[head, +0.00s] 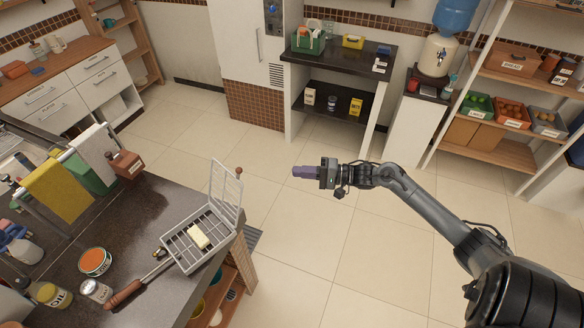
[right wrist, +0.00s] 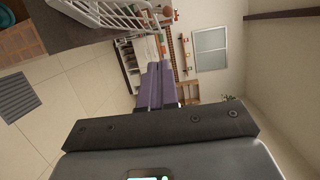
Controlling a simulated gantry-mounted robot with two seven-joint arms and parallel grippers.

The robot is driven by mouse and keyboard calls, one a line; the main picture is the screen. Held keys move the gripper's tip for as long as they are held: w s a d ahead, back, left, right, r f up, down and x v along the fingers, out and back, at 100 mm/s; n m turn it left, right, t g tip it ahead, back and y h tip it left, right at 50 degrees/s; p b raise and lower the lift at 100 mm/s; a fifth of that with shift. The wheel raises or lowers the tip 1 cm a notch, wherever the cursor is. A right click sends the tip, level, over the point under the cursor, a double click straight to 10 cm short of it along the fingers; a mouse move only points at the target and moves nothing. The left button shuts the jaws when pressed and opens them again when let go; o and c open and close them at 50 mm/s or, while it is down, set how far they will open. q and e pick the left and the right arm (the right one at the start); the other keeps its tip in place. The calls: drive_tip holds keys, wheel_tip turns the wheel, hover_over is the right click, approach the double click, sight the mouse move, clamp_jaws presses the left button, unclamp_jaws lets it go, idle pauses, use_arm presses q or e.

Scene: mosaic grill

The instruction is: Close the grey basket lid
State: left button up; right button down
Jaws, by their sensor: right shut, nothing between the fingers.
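The grey wire basket (head: 180,251) lies on the dark counter at the lower left in the head view, with a pale block (head: 198,237) inside. Its wire lid (head: 229,191) stands open, raised from the basket's far right side, with a small brown knob (head: 238,170) at its top. A long handle with a wooden grip (head: 124,295) points to the lower left. My right gripper (head: 296,172) is shut and empty, in the air to the right of the lid and apart from it. The basket's wires also show at the top of the right wrist view (right wrist: 120,17). My left gripper is not in view.
On the counter (head: 150,205) stand an orange-topped can (head: 95,262), a jar (head: 96,291), an oil bottle (head: 52,295) and a rack with yellow and green cloths (head: 58,190). Open floor (head: 330,240) lies right of the counter. A dark shelf table (head: 340,58) stands behind.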

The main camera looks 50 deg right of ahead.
use_arm(q)
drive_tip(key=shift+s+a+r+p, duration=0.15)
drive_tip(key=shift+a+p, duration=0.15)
drive_tip(key=shift+p, duration=0.3)
use_arm(e)
drive_tip(key=w+a+r+n, duration=0.1)
drive_tip(key=w+a, duration=0.8)
drive_tip(key=w, duration=0.2)
drive_tip(key=shift+w+r, duration=0.15)
drive_tip(key=shift+r, duration=0.1)
drive_tip(key=shift+a, duration=0.1)
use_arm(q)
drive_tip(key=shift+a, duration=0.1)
